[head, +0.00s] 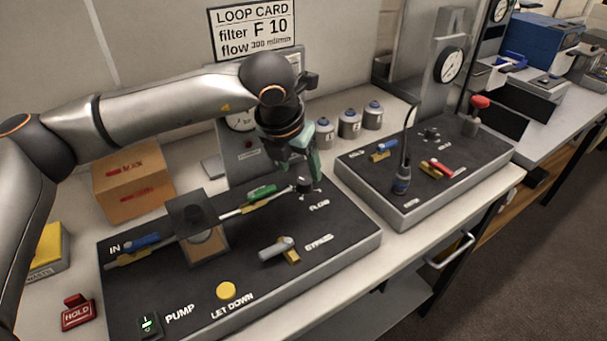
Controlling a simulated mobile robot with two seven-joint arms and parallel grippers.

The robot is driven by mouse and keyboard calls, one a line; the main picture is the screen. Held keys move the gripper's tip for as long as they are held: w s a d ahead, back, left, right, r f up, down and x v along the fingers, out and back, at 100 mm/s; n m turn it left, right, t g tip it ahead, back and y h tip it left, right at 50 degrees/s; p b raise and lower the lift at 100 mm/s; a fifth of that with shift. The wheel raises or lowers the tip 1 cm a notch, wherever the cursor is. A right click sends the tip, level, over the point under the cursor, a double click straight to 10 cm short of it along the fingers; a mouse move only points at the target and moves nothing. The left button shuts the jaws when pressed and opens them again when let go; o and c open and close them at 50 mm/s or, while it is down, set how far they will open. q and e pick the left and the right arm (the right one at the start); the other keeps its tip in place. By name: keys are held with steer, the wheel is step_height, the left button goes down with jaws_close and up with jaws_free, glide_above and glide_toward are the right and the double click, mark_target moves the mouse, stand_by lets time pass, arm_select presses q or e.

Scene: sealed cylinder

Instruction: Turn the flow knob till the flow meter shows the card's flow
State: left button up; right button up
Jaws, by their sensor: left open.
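The loop card (252,30) on the back wall reads filter F 10 and flow 300 ml/min, in small blurred print. The black flow knob (304,186) stands at the right rear of the left panel, by the FLOW label. My left gripper (317,175) points down with open green fingers close around or beside the knob; I cannot tell whether they touch it. A round dial (240,123) on the grey upright behind the panel is mostly hidden by my left arm, and its reading cannot be seen. My right gripper is not in view.
The panel (330,245) also carries a blue IN valve (142,240), a green-handled valve (262,191), a grey BYPASS handle (277,247), a yellow LET DOWN button (226,290) and a green-lit PUMP switch (148,323). Several small canisters (349,124) stand behind. A second panel (425,195) lies right.

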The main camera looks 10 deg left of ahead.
mark_target(304, 181)
arm_select(q)
steer(key=shift+x, duration=2.4)
steer(key=shift+r, duration=0.1)
jaws_close()
steer(key=shift+w, duration=0.1)
